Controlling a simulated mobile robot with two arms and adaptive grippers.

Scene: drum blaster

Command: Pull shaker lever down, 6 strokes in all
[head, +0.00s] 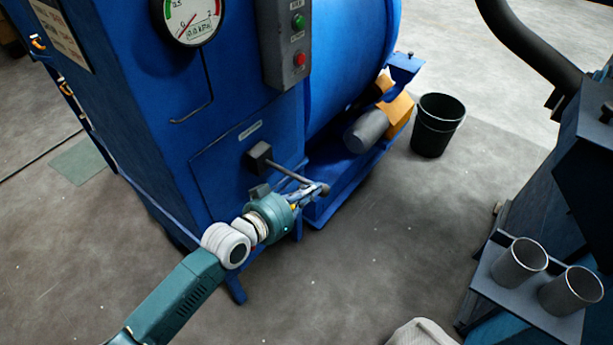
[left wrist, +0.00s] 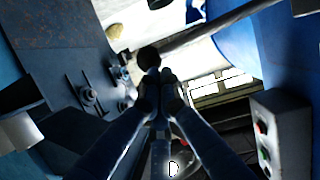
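The shaker lever (head: 291,172) is a grey rod on a dark pivot block on the front of the blue machine (head: 225,170). It slants down to the right and ends in a round knob. In the left wrist view the lever (left wrist: 215,30) crosses the upper part, its dark knob just beyond the fingertips. My left gripper (head: 313,192) is at the lever's outer end. In the left wrist view its fingertips (left wrist: 160,75) are nearly together, with the rod right by them. I cannot tell whether they touch it. My right gripper is not in view.
A pressure gauge (head: 193,18) and a button box (head: 287,45) are on the machine above the lever. A black bucket (head: 437,125) stands on the floor to the right. A shelf with two metal cups (head: 520,262) is at the lower right. Open floor lies between.

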